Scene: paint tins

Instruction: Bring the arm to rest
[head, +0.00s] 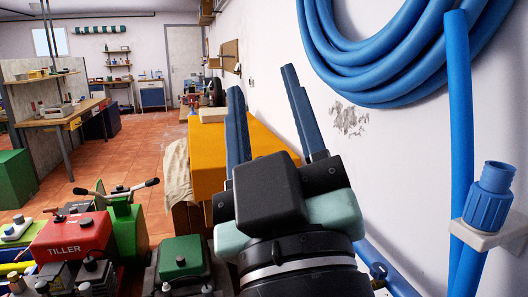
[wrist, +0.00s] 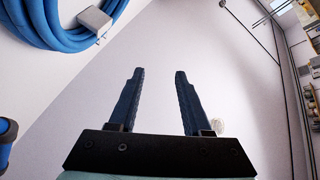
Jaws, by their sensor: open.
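My gripper (head: 262,112) is raised in the head view, its two dark blue fingers apart and pointing up and away, with nothing between them. It also shows in the wrist view (wrist: 158,100), open and empty against a bare pale wall or ceiling. In the head view it stands in front of an orange-covered bench (head: 262,148) and left of the white wall (head: 375,150). My gripper and arm hide part of the bench. I see no paint tin that I can make out for certain.
A coiled blue hose (head: 385,60) hangs on the right wall, with a blue hose fitting (head: 489,195) on a bracket. A red tiller machine (head: 75,240) and a green-topped machine (head: 181,257) stand at lower left. A workbench (head: 55,118) stands farther left. Tiled floor (head: 140,140) is open beyond.

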